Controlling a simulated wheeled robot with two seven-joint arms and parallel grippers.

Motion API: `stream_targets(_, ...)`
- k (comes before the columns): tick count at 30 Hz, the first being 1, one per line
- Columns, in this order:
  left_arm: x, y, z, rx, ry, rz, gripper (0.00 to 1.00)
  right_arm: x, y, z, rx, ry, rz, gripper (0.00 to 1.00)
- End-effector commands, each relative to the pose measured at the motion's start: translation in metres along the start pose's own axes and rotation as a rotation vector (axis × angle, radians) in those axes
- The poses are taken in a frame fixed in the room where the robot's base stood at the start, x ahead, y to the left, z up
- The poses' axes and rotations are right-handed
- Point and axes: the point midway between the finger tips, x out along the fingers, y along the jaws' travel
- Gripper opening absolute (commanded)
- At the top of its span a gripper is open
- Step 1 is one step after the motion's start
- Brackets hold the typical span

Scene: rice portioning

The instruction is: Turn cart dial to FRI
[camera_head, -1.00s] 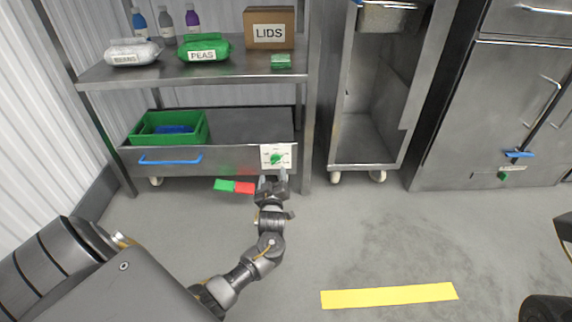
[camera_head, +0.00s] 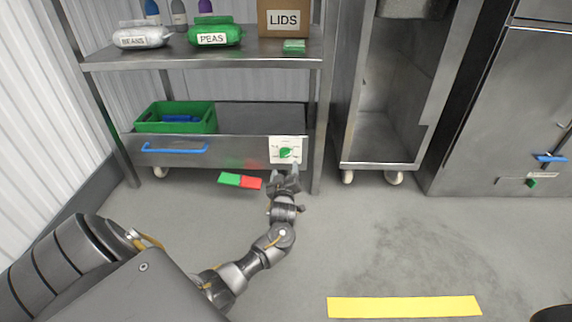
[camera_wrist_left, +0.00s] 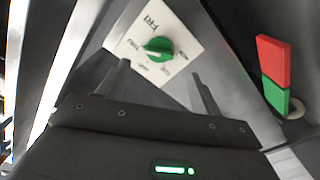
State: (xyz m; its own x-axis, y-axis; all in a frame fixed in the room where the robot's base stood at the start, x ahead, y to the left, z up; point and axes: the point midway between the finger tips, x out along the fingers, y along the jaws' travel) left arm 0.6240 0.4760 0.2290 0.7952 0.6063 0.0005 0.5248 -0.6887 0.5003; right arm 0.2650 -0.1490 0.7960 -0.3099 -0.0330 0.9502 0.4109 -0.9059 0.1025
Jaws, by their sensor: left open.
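The cart dial is a green knob (camera_head: 285,153) on a white plate (camera_head: 277,143) at the right end of the cart's front. In the left wrist view the knob (camera_wrist_left: 158,48) shows close up, with FRI printed at the plate's upper left and THU beside it. The other day labels are small and blurred. I cannot tell for sure which label the knob points at. My left gripper (camera_head: 284,172) is open just below the dial. In the wrist view its two fingers (camera_wrist_left: 160,74) are apart, just short of the knob, with nothing between them. My right gripper is not in view.
The low steel cart (camera_head: 230,150) has a blue handle (camera_head: 175,149) and carries a green crate (camera_head: 150,122). A green and red block (camera_head: 240,181) is left of my gripper. A shelf leg (camera_head: 318,150) stands right of the dial. Open floor lies in front.

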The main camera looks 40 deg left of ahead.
Motion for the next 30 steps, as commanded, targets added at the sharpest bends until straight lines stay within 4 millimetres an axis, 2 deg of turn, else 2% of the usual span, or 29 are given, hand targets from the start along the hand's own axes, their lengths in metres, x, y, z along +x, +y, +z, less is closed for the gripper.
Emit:
stream_targets(1,0.011,-0.003,0.005,0.001,0.003,0.002,0.65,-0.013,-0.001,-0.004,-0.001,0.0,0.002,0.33)
stream_targets(3,0.024,-0.002,0.006,0.002,0.002,0.003,0.65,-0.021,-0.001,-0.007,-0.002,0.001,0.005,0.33)
stream_targets(10,0.057,-0.001,0.005,0.001,0.0,0.002,0.65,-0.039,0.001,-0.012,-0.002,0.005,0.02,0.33)
stream_targets(15,0.068,0.001,0.002,0.0,-0.001,0.001,0.65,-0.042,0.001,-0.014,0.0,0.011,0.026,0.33)
stream_targets(23,0.069,0.001,0.001,0.0,-0.002,0.001,0.65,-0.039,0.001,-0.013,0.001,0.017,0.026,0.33)
stream_targets(26,0.069,0.001,0.001,0.0,-0.002,0.001,0.56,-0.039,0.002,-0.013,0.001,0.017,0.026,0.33)
stream_targets(30,0.069,0.001,0.001,0.0,-0.002,0.001,0.38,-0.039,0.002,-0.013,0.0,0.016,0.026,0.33)
